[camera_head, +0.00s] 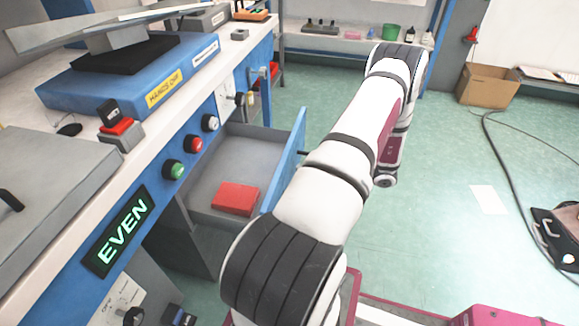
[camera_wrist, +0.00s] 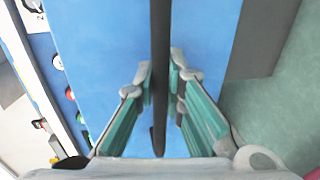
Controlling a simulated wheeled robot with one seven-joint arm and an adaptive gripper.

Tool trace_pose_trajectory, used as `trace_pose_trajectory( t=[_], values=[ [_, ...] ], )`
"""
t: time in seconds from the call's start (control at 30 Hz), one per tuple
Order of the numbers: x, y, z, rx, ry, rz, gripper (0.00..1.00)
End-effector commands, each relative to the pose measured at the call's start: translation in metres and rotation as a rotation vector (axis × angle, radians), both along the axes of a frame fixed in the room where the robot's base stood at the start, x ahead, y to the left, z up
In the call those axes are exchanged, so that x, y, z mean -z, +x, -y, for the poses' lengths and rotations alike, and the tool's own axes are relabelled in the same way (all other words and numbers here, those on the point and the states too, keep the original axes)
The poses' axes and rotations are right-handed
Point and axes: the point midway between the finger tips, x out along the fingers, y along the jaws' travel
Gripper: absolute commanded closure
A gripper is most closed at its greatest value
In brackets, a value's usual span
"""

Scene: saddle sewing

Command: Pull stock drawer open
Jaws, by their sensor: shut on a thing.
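The stock drawer (camera_head: 251,155) stands open below the bench in the head view, its grey inside showing and its blue front panel (camera_head: 291,158) out over the floor. A red block (camera_head: 235,198) lies in it. In the wrist view the blue front (camera_wrist: 105,40) fills much of the picture, with a dark bar handle (camera_wrist: 159,35) running down the middle. My gripper (camera_wrist: 162,76) has its fingers on both sides of this bar and is shut on it. In the head view my arm hides the gripper and part of the drawer front.
The bench (camera_head: 75,190) at left carries a blue press base (camera_head: 130,75), with green, red and white buttons on its front. A cardboard box (camera_head: 487,85) and a dark cable (camera_head: 500,150) are on the floor at right.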

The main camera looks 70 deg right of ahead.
Motion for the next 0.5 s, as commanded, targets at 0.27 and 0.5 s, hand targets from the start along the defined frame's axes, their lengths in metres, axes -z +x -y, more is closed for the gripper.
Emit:
trace_pose_trajectory(
  t=[0.27,0.5],
  values=[
    [0.001,-0.017,0.001,0.0,0.0,-0.001,1.0],
    [0.001,-0.018,0.001,-0.001,0.0,-0.001,1.0]
  ],
)
